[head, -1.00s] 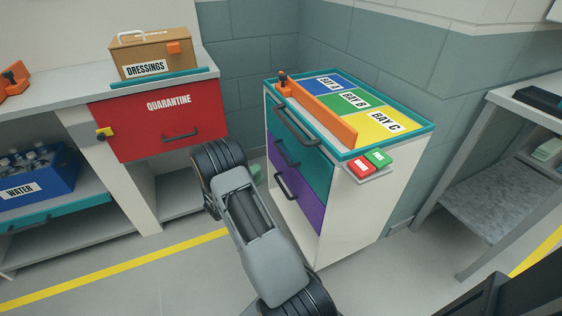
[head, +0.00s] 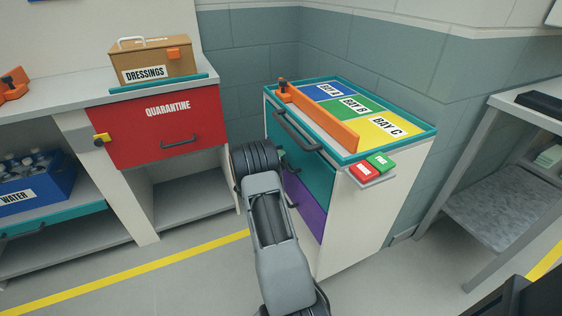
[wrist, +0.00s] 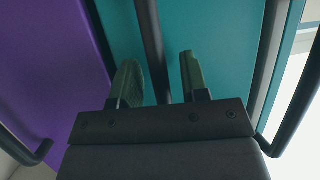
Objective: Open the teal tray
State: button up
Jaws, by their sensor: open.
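The teal tray (head: 314,172) is a drawer in the white cabinet, below a top drawer and above a purple one. It looks closed in the head view. In the wrist view its teal front (wrist: 220,35) fills the middle, with a dark bar handle (wrist: 148,30) running down between my fingers. My gripper (wrist: 158,75) is open, one finger on each side of the bar. A gap shows between the bar and each finger; how deep the fingers reach past it is unclear. In the head view my arm hides the fingertips and part of the handle.
The upper drawer's handle (head: 296,132) is close above, and the purple drawer (head: 306,212) is below. An orange bar (head: 325,120) lies on the cabinet top. Red and green blocks (head: 366,172) sit on a side ledge. The quarantine door (head: 165,130) is at left.

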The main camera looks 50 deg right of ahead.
jog(key=shift+d, duration=0.2)
grip_shut()
dwell(0.3)
jog(key=shift+a, duration=0.15)
